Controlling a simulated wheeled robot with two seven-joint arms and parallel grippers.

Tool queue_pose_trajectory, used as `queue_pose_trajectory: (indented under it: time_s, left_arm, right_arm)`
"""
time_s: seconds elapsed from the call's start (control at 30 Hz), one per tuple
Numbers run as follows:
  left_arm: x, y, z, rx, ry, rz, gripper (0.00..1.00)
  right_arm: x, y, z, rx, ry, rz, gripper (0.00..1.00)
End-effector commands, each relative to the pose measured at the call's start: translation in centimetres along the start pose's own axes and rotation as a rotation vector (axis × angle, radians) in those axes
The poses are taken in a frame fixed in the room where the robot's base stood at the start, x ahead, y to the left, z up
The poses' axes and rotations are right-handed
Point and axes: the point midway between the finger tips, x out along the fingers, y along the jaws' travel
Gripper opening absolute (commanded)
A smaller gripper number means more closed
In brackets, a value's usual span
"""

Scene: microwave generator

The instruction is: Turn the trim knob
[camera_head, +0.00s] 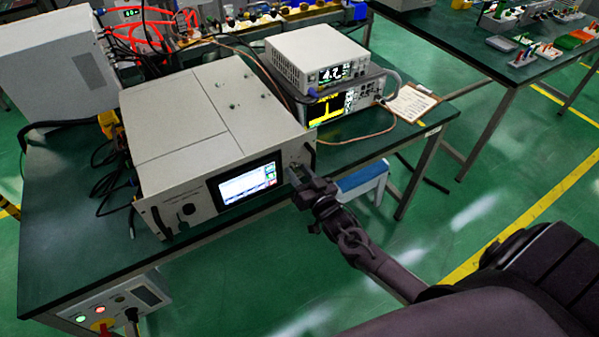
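The microwave generator (170,105) is a large light-grey box on the green table. Its front panel carries a lit screen (247,186) and a dark round knob (189,209) left of the screen. My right gripper (296,174) is at the right end of the panel, right of the screen. Its fingertips are close to or touching the panel, and they cover whatever control is there. I cannot make out the trim knob itself or whether the fingers are closed on it. My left gripper is not in view.
Two stacked instruments (318,55) and a clipboard (411,102) stand behind and right of the generator. A grey cabinet (52,65) is at the left. A control box (112,304) hangs at the table's front.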

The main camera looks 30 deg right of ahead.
Motion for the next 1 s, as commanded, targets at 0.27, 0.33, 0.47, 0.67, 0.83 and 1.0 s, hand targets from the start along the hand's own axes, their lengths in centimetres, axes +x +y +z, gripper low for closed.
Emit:
queue_pose_trajectory:
  time_s: [0.27,0.33,0.47,0.67,0.83,1.0]
  left_arm:
    - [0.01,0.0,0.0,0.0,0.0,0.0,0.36]
    - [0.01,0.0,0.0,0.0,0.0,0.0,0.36]
    - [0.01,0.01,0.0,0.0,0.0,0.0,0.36]
    - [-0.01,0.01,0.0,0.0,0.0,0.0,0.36]
    - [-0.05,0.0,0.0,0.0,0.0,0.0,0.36]
    - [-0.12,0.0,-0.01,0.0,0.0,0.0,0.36]
  right_arm:
    - [0.05,-0.01,0.04,0.0,-0.001,0.0,0.3]
    - [0.04,0.0,0.04,0.0,-0.001,0.0,0.21]
    - [0.03,0.0,0.04,0.0,-0.001,0.0,0.04]
    - [0.03,0.0,0.04,-0.011,-0.001,0.0,0.04]
    - [0.03,-0.01,0.05,-0.064,-0.001,0.0,0.04]
    - [0.03,-0.01,0.04,-0.17,-0.001,0.0,0.04]
